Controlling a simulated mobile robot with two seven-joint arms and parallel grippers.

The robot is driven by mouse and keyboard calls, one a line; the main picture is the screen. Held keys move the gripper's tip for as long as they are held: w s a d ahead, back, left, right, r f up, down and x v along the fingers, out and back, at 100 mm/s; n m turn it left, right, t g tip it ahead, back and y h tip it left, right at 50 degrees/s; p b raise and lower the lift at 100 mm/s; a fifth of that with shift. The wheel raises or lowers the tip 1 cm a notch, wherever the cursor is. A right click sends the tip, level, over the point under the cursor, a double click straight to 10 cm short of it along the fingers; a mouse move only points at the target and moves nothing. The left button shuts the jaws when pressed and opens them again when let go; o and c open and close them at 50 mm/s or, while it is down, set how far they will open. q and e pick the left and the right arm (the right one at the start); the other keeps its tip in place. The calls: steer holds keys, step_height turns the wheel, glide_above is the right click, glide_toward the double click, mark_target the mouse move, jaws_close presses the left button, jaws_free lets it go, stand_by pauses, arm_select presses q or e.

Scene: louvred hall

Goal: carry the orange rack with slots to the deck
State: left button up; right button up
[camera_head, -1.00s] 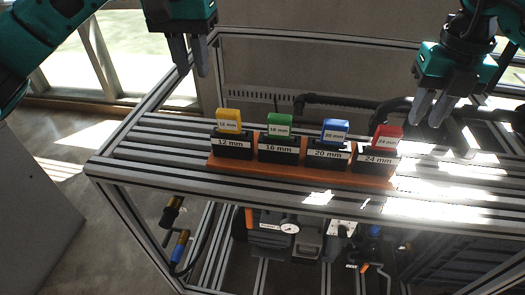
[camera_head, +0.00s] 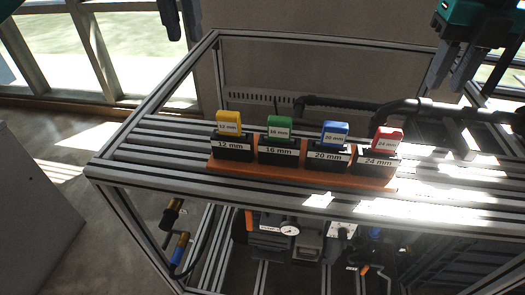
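The orange rack (camera_head: 235,167) sits on the slatted aluminium top (camera_head: 150,154) of a frame bench, near its front edge. Its black slots are labelled 12 mm, 16 mm, 20 mm and 24 mm. They hold a yellow block (camera_head: 229,120), a green block (camera_head: 279,127), a blue block (camera_head: 334,132) and a red block (camera_head: 387,138). My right gripper (camera_head: 453,72) is open and empty, above and right of the rack. My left gripper (camera_head: 171,25) shows only its finger ends at the top edge, up and left of the rack. I cannot tell which surface is the deck.
A black pipe (camera_head: 345,103) runs behind the rack. A gauge (camera_head: 289,227) and other equipment sit below the top. Slats left of the rack are clear. Bright sunlight covers the right part. A grey box-like surface (camera_head: 35,215) stands at left.

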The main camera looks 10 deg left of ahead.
steer(key=shift+s+r, duration=0.2)
steer(key=shift+r, duration=2)
